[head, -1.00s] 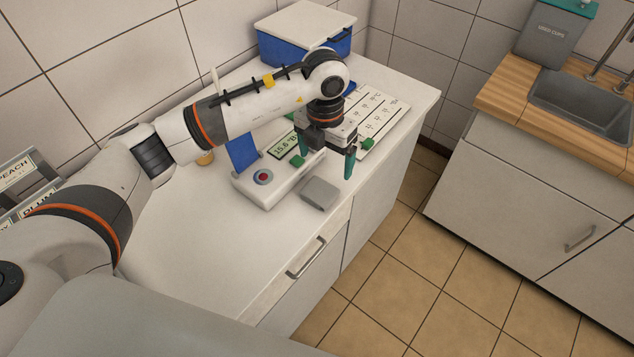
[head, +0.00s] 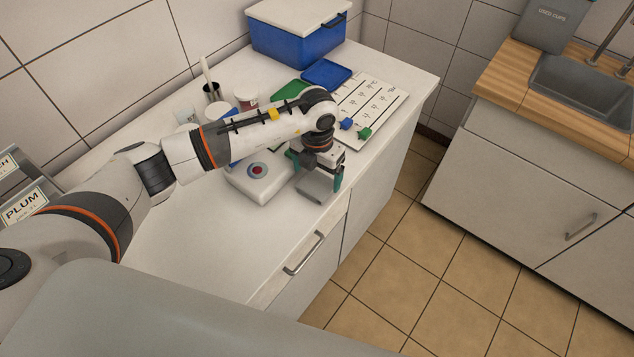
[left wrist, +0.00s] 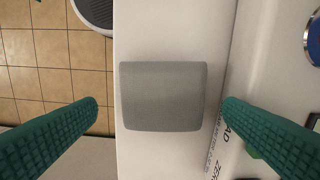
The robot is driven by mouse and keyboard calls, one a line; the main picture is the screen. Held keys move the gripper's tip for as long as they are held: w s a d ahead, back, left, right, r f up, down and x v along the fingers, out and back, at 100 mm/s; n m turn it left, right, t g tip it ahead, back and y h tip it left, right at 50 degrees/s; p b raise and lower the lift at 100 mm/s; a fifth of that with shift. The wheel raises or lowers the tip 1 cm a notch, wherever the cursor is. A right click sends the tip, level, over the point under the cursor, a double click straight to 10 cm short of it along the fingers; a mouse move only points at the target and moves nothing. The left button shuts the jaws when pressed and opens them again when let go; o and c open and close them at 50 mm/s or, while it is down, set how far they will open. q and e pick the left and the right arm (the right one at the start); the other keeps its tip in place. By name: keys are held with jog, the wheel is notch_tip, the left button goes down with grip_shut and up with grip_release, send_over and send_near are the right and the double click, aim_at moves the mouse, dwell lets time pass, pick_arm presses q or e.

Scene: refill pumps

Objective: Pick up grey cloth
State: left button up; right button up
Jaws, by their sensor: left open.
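The grey cloth (head: 314,189) lies flat on the white counter near its front edge, beside a white device. In the left wrist view the cloth (left wrist: 163,96) is a rounded grey square centred between the fingers. My left gripper (head: 318,172) is above the cloth and partly hides it in the head view. Its green fingers (left wrist: 160,118) are open, spread to either side of the cloth, with nothing between them touching it. My right gripper is not in view.
The white device (head: 258,184) with a red button stands close beside the cloth. A blue box (head: 295,38), cups and a chart board (head: 376,105) with small blue and green blocks are farther back. The counter's near-left part is clear.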

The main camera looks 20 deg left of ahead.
aim_at(317, 183)
pick_arm(q)
notch_tip(317, 183, down, 4)
jog(key=shift+r+p, duration=0.25)
jog(key=shift+p, duration=0.4)
jog(key=shift+f, duration=0.25)
jog(key=c, duration=1.1)
jog(key=shift+o, duration=0.2)
jog(key=shift+r, duration=0.1)
